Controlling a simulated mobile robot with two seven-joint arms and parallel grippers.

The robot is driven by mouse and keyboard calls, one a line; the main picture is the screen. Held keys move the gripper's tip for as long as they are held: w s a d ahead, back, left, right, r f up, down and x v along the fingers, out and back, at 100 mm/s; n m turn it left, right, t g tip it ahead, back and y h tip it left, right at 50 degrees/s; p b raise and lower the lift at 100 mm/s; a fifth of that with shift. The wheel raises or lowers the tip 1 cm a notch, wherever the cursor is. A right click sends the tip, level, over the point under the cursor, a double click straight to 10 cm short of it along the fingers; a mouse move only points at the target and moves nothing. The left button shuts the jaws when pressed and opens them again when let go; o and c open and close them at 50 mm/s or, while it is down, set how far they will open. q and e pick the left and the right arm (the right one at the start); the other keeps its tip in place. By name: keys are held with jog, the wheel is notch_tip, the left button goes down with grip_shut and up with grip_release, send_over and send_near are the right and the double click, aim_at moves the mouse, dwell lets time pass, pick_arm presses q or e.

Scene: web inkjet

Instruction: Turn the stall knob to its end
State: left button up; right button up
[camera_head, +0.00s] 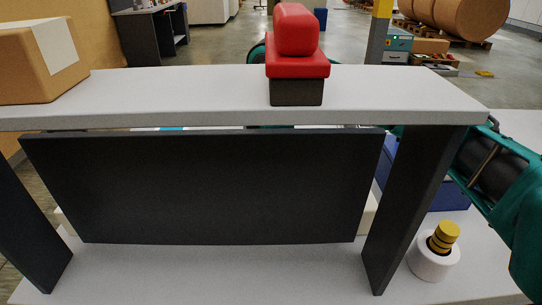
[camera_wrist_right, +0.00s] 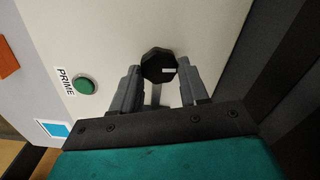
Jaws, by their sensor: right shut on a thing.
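The stall knob (camera_wrist_right: 158,65) is black and many-sided, with a small white mark on its right side in the right wrist view. It sits on a pale panel (camera_wrist_right: 205,25). My right gripper (camera_wrist_right: 160,74) has one finger on each side of the knob and is shut on it. The knob and this gripper are hidden in the head view, where only my teal right arm reaches in behind the shelf's right leg. My left gripper is not in view.
A green button (camera_wrist_right: 85,86) labelled PRIME is left of the knob. In the head view, a grey shelf (camera_head: 190,100) bears a cardboard box (camera_head: 35,75) and a red object (camera_head: 297,65). A dark panel (camera_head: 200,190) hangs below. A white cup (camera_head: 432,264) stands at lower right.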

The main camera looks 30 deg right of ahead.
jog(key=shift+m, duration=0.6)
jog(key=o, duration=1.1)
jog(key=shift+c, duration=0.2)
notch_tip(320, 180, up, 13)
jog(key=p, duration=0.2)
